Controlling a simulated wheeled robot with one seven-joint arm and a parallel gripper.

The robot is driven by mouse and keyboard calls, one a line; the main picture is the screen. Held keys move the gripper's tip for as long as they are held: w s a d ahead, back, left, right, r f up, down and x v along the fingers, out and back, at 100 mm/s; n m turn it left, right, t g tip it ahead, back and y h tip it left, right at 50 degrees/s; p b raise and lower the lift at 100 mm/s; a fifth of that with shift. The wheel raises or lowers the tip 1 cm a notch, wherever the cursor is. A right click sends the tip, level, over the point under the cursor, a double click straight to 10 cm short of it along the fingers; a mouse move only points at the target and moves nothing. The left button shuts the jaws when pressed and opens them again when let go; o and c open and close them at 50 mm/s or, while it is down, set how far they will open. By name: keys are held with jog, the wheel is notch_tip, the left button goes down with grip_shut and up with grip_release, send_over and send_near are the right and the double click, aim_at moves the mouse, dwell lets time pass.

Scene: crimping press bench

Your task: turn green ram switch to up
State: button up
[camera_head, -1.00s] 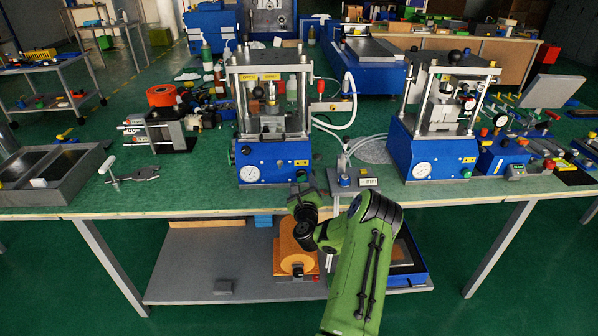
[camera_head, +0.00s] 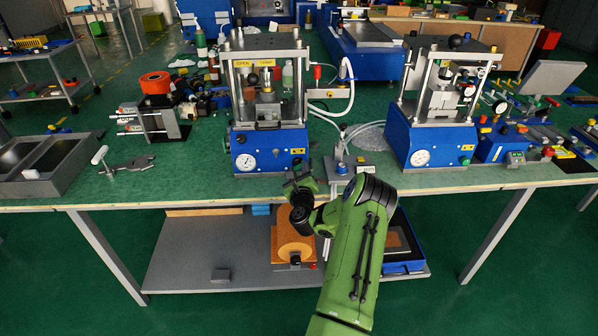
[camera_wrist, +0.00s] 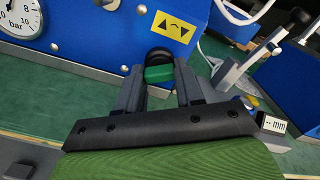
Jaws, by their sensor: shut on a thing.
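The green ram switch (camera_wrist: 158,73) is a small green knob with a black round part behind it, on the front of the blue press base (camera_wrist: 110,40). In the wrist view it sits below a yellow label with up and down arrows (camera_wrist: 174,27). My gripper (camera_wrist: 157,82) is shut on the switch, with one grey finger on each side of it. In the head view my gripper (camera_head: 300,178) is at the lower front of the left press (camera_head: 268,160) and hides the switch. I cannot tell the switch's set position.
A pressure gauge (camera_head: 246,162) is on the same panel, left of my gripper. A small grey gauge stand (camera_head: 345,165) stands close on the right. A second press (camera_head: 433,145) is farther right. A clamp tool (camera_head: 125,163) lies on the green bench top to the left.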

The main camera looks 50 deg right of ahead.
jog(key=n, duration=0.6)
jog(key=shift+b, duration=0.35)
jog(key=n+b, duration=0.1)
jog(key=n, duration=0.4)
jog(key=shift+a+n, duration=0.1)
jog(key=shift+n, duration=0.2)
jog(key=shift+f, duration=0.1)
jog(key=o, duration=1)
jog(key=shift+o, duration=0.2)
